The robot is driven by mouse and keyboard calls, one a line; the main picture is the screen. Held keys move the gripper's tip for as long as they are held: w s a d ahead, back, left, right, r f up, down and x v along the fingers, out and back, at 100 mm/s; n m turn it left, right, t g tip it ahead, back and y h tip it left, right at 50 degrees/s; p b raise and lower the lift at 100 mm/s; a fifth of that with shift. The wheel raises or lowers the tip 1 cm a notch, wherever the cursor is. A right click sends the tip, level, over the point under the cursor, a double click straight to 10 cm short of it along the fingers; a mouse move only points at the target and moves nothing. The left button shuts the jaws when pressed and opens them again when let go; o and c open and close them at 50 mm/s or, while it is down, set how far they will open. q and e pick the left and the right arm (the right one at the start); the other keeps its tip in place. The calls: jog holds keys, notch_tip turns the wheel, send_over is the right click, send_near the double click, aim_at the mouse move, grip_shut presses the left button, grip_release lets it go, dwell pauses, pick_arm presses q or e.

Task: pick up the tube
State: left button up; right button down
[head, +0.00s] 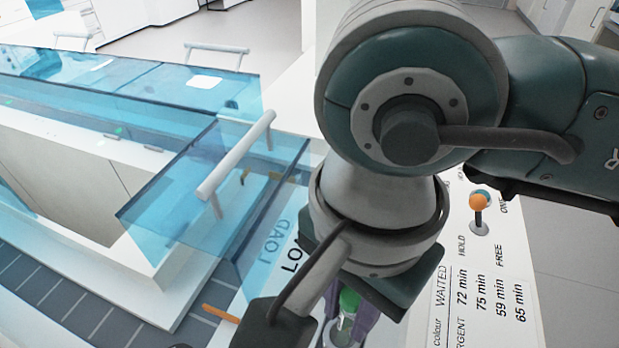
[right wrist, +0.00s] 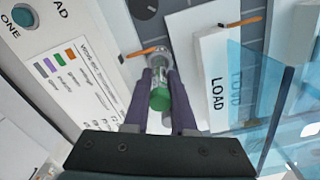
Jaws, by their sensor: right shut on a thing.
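The tube has a green cap (head: 348,300) and shows low in the head view, partly hidden by my arm. In the right wrist view the tube (right wrist: 159,99) stands cap toward the camera, between the purple fingers. My right gripper (right wrist: 161,84) is shut on the tube, one finger on each side. Its purple fingers also show in the head view, below my wrist. The tube's lower end is near a round light holder (right wrist: 160,57); I cannot tell whether it is still seated there. My left gripper is not in view.
A clear blue cover with a grey handle (head: 236,157) stands left of my right arm, beside the white LOAD panel (right wrist: 214,75). An orange bar (head: 220,313) lies near the tube. A printed panel (head: 490,300) with an orange-topped lever (head: 479,203) is at right.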

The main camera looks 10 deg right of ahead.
pick_arm(q)
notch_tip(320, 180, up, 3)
jog(key=p, duration=0.3)
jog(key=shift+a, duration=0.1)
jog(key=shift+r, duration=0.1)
pick_arm(e)
notch_tip(320, 180, up, 19)
jog(key=shift+f, duration=0.15)
